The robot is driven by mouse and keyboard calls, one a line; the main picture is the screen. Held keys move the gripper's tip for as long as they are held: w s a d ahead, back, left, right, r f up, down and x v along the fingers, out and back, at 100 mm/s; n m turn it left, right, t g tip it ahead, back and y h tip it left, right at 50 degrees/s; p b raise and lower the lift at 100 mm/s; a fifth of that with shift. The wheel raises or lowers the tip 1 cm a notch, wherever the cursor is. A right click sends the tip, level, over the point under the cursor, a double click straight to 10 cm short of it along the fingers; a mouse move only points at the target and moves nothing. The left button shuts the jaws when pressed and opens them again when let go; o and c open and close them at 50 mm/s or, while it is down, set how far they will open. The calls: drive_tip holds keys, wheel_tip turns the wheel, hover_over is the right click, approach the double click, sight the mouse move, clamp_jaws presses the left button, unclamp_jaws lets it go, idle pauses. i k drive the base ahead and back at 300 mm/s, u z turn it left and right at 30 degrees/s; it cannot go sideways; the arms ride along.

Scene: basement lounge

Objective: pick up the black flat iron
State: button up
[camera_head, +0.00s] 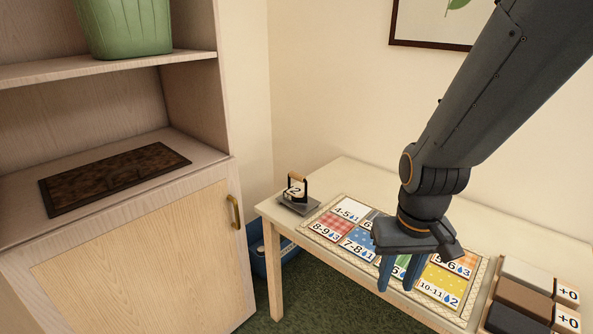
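The black flat iron (304,186) stands at the far left corner of the pale wooden table (268,205). It has an upright handle, a white label reading "2" is at its front, and a flat grey plate (289,207) is under it. My gripper (402,277) hangs to the right of the iron, over the board of coloured squares, with its blue fingers pointing down. The fingers are apart, with nothing seen held between them. The gripper hides part of the board. The iron is in clear view, apart from the gripper.
The patterned board (320,232) has several numbered squares. A tray of coloured blocks (527,273) with "+0" cards is at the right. A shelf cabinet (150,255) stands left of the table, with a blue bin (258,262) on the floor between. A framed picture (420,43) hangs behind.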

sight(295, 195)
drive_tip(key=i, duration=0.4)
drive_tip(key=u, duration=0.75)
drive_tip(key=i, duration=0.6)
drive_tip(key=z, duration=0.35)
